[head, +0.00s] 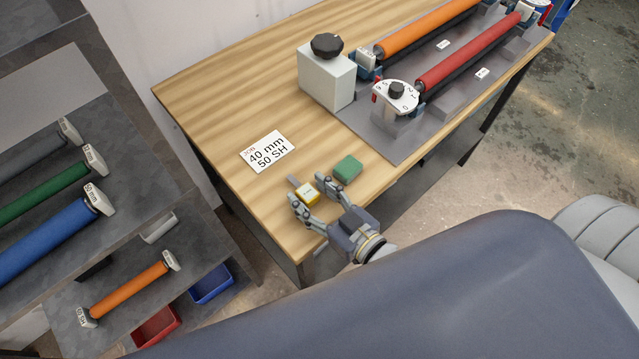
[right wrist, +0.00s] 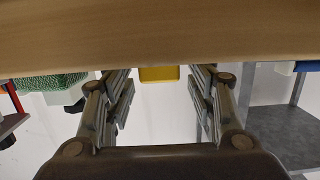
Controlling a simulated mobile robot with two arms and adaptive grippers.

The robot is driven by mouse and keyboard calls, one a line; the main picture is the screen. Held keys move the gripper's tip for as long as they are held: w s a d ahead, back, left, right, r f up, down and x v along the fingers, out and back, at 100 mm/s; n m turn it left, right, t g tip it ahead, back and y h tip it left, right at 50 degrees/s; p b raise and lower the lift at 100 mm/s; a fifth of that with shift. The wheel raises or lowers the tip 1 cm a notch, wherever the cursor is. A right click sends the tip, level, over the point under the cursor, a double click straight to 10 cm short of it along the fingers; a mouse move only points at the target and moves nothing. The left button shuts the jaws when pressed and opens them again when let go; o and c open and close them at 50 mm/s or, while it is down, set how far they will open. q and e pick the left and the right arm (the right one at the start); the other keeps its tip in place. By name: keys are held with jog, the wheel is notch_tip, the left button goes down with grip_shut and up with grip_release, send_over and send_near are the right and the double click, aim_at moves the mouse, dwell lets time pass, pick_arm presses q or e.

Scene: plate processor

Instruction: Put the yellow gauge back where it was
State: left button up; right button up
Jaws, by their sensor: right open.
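The yellow gauge (head: 307,195) is a small yellow block with a pale label on its face. It lies near the front corner of the wooden table, and a small grey piece (head: 294,182) shows just behind it. My right gripper (head: 310,190) is open at the table edge, with its fingers to either side of the gauge. In the right wrist view the yellow gauge (right wrist: 159,73) shows centred between the spread fingers, with clear gaps on both sides. My left gripper is not in view.
A green block (head: 347,169) lies close to the right gripper's right finger. A job card (head: 267,151) lies behind. The grey roller machine (head: 400,146) stands at the table's right. A rack (head: 125,190) with rollers is at left. Wood between card and machine is clear.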

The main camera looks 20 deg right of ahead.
jog(key=b+v, duration=0.1)
jog(key=v, duration=1.1)
jog(key=shift+b, duration=0.35)
jog(key=s+d+f+g+h, duration=0.1)
jog(key=s+d+f+g, duration=0.1)
jog(key=f, duration=0.9)
jog(key=s+d+f+m+g+h, duration=0.1)
jog(key=s+d+f+g+h, duration=0.15)
jog(key=f, duration=0.95)
jog(key=s+d+f+g+h, duration=0.1)
jog(key=f+g, duration=0.2)
jog(key=f, duration=0.8)
jog(key=s+d+f+g+h, duration=0.1)
jog(key=s+f+g, duration=0.5)
jog(key=s+f, duration=0.8)
notch_tip(320, 180, down, 3)
jog(key=shift+s+d+r+m+g, duration=0.2)
jog(key=shift+s+m+g, duration=0.1)
jog(key=shift+s+g, duration=0.05)
